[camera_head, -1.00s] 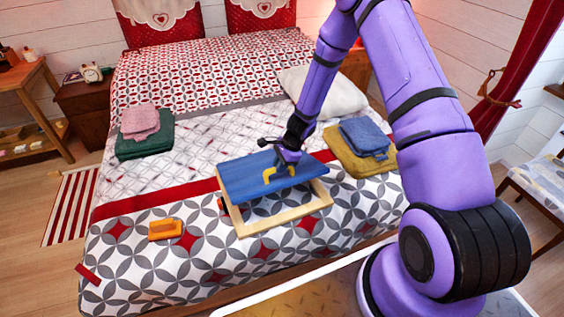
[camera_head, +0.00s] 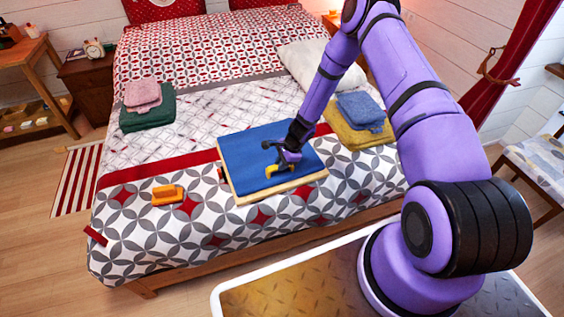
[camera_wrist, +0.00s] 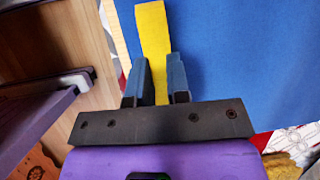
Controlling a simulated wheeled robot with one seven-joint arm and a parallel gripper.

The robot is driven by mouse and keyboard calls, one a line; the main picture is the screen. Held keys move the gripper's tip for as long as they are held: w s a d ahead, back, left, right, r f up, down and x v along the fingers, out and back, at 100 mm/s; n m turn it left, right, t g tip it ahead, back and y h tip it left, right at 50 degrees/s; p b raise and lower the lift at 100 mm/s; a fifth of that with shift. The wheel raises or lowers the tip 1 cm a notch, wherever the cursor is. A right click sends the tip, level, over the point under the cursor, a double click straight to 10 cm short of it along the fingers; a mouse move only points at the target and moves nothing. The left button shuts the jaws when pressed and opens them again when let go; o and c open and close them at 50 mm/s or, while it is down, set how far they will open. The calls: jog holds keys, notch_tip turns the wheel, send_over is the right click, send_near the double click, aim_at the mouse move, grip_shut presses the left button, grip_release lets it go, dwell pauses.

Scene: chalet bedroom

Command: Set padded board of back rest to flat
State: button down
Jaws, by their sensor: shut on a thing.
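The back rest lies on the bed; its blue padded board (camera_head: 245,155) is down on, or very nearly on, its pale wooden frame (camera_head: 250,199). The frame shows only as a thin edge at the front and left. A yellow strap (camera_head: 271,171) sits near the board's front part. My gripper (camera_head: 277,167) is at the strap, above the board. In the wrist view, the yellow strap (camera_wrist: 152,30) runs between the two fingers of my gripper (camera_wrist: 157,80), which are shut on it. The blue board (camera_wrist: 240,60) fills the right side there. Whether a small gap remains under the board is unclear.
An orange block (camera_head: 168,195) lies left of the back rest, and a red piece (camera_head: 95,236) lies at the bed's left edge. Folded yellow and blue towels (camera_head: 360,115) are behind right. Green and pink towels (camera_head: 147,108) are behind left.

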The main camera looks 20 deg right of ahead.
jog(key=shift+s+f, duration=0.4)
jog(key=shift+s, duration=0.1)
jog(key=c, duration=1.1)
grip_release()
jog(key=shift+w, duration=0.25)
jog(key=shift+r, duration=0.15)
jog(key=shift+d+r, duration=0.15)
jog(key=shift+r, duration=0.05)
jog(key=w+v, duration=0.1)
jog(key=v, duration=0.9)
jog(key=shift+s, duration=0.45)
jog(key=shift+d, duration=0.1)
jog(key=shift+r, duration=0.1)
